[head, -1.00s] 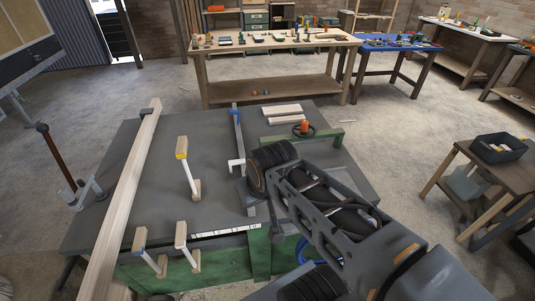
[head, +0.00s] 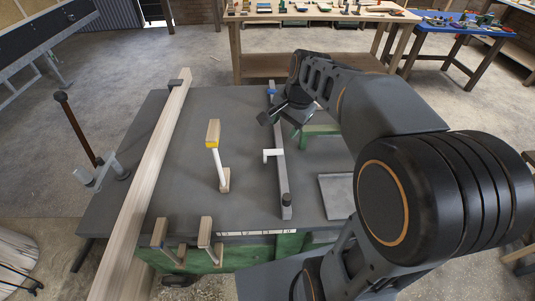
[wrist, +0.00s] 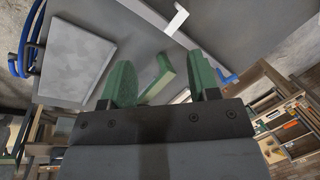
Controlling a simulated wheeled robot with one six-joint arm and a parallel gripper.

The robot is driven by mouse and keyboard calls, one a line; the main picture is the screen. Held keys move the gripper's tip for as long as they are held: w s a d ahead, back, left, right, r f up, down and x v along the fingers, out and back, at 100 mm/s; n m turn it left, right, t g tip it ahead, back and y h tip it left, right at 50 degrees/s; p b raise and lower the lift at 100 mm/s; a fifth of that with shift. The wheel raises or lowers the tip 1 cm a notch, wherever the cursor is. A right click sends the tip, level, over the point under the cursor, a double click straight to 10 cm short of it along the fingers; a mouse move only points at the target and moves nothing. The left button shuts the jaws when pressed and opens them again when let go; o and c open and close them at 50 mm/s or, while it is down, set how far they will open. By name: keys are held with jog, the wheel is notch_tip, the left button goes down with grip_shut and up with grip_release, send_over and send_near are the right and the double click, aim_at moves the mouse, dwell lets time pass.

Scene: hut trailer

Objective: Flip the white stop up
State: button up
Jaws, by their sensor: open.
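The white stop (head: 272,154) is a small white L-shaped piece on the side of a grey rail (head: 281,180) that lies across the dark table. Its arm points left in the head view, lying about level. The white stop also shows at the top of the wrist view (wrist: 176,20). My gripper (head: 279,124) is above the table, beyond the stop and near the far half of the rail. In the wrist view its green fingers (wrist: 160,78) are apart with nothing held. The stop is ahead of the fingers, not touching them.
A long wooden beam (head: 150,185) lies on the table's left. Two more handles (head: 205,232) are at the front edge. A green bar (head: 321,130) and grey plate (head: 335,197) are right of the rail.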

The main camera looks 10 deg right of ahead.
jog(key=w+d+f+m+g+y+b, duration=0.1)
jog(key=w+d+f+m+y+b, duration=0.25)
jog(key=w+f+m, duration=0.8)
jog(key=n, duration=0.1)
send_near(267, 151)
jog(key=shift+h, duration=0.45)
jog(key=x, duration=0.8)
jog(key=shift+a, duration=0.45)
jog(key=shift+c, duration=0.4)
grip_shut()
